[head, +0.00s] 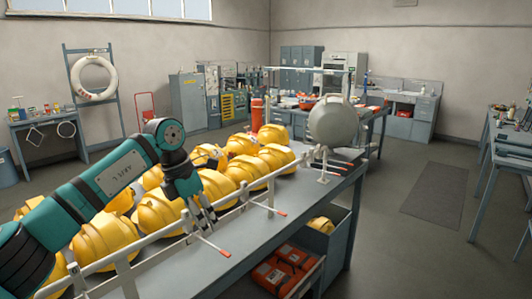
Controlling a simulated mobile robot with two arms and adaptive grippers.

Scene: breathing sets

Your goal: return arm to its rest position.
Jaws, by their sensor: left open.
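My left arm comes in from the lower left, teal and dark grey. Its gripper (205,218) points down at the near side of the rows of yellow helmets (243,169), by the pale rail (155,236). The gripper is open, and I see nothing held between its fingers. It overlaps the rail and a helmet in the picture, and I cannot tell whether it touches them. My right gripper is not in view.
The grey bench (275,235) carries the helmets, the rail and a rounded grey object (335,122) at its far end. Orange cases (283,268) lie on the shelf below. Open floor (385,240) lies to the right, with a dark mat (436,194).

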